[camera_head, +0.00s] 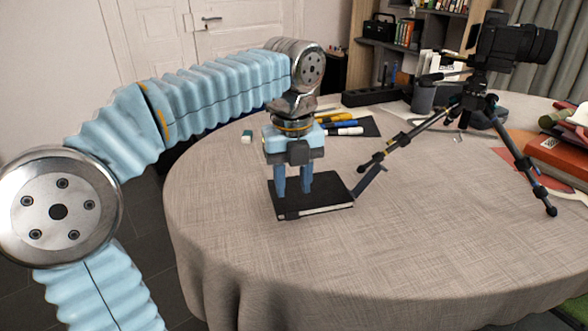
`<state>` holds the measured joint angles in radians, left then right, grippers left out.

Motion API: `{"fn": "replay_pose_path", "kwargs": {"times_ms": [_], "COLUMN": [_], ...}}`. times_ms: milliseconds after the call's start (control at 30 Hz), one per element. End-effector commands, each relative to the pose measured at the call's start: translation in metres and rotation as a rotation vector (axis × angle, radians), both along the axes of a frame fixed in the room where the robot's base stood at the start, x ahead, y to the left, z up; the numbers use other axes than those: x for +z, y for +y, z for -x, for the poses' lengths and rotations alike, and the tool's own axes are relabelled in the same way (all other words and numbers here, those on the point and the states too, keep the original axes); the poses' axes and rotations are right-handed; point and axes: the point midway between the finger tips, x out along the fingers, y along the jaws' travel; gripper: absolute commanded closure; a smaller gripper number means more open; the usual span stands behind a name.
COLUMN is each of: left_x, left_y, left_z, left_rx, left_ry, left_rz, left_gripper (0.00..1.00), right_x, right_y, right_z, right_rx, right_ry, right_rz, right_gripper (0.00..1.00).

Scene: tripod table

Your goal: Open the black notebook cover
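The black notebook (333,191) lies flat and closed on the round table, with its pale page edge showing along the front right. My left gripper (293,190) points straight down over the left part of the notebook. Its two blue fingers are apart, with nothing seen between them. The fingertips are at or just above the cover; I cannot tell if they touch it. My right gripper is not in view.
A tripod (470,100) with a camera (508,45) stands right of the notebook, one leg reaching close to it. Markers (340,131) lie behind. Red books (560,158) are at the right. The front of the grey tablecloth (400,250) is clear.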

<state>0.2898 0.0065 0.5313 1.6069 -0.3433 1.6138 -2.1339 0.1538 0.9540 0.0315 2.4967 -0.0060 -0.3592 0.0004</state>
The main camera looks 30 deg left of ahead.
Motion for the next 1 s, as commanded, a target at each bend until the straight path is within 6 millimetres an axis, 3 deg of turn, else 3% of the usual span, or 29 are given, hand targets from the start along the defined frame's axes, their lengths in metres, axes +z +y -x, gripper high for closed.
{"fn": "replay_pose_path", "kwargs": {"times_ms": [100,400,900,1000], "left_x": [-0.020,-0.047,-0.054,-0.054], "left_y": [0.000,0.000,0.000,0.000], "left_z": [0.000,0.000,0.000,0.000], "left_rx": [0.000,-0.001,0.000,0.000], "left_ry": [0.001,0.000,0.000,0.000], "left_rz": [0.001,0.000,0.000,0.000], "left_gripper": [0.62,0.62,0.62,0.74], "right_x": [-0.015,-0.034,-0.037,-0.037], "right_y": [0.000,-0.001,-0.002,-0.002], "right_z": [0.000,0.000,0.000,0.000], "right_rx": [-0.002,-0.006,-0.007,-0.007], "right_ry": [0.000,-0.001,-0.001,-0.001], "right_rz": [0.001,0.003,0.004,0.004], "right_gripper": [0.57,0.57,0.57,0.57]}}
